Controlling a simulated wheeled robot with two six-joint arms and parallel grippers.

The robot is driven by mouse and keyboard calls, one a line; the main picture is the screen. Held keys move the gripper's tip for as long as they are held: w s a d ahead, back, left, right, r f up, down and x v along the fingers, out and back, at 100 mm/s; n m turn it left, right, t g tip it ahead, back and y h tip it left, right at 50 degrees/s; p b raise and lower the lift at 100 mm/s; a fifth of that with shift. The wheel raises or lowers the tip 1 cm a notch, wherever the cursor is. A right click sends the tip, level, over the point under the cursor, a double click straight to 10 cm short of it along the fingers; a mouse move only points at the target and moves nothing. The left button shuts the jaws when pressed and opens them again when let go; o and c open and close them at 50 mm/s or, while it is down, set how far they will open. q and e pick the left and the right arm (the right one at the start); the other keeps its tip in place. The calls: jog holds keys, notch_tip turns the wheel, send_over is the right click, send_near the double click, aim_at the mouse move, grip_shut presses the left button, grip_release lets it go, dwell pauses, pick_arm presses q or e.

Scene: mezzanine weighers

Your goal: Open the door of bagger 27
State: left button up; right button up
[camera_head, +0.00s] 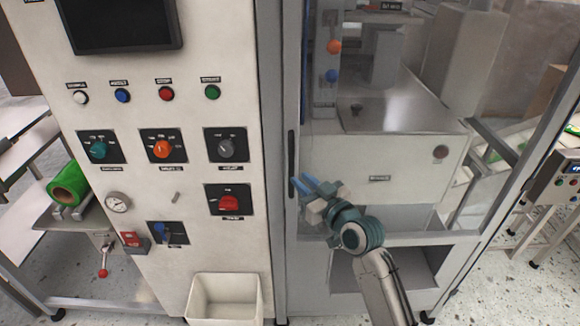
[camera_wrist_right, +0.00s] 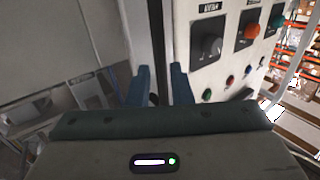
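The bagger's door (camera_head: 385,150) is a clear panel in a grey metal frame, and it looks shut. A dark vertical handle (camera_head: 291,163) runs along the left side of its frame. My right gripper (camera_head: 306,186) has blue fingers and is at the lower end of the handle, just to its right in the head view. In the right wrist view the two fingers (camera_wrist_right: 158,84) stand apart. A dark upright bar (camera_wrist_right: 156,45), which looks like the handle, shows between them. I cannot tell whether the fingers touch it. My left gripper is out of view. No number 27 is readable.
A control cabinet (camera_head: 180,60) with buttons, knobs and a red switch (camera_head: 229,201) stands left of the door. A white bin (camera_head: 225,297) is low on its front. A green roll (camera_head: 68,184) is at far left. Speckled floor (camera_head: 510,290) is clear at lower right.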

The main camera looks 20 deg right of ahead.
aim_at(293, 173)
jog(key=p+x, duration=0.1)
jog(key=x, duration=0.4)
jog(key=shift+w+a, duration=0.1)
jog(key=shift+w, duration=0.2)
grip_shut()
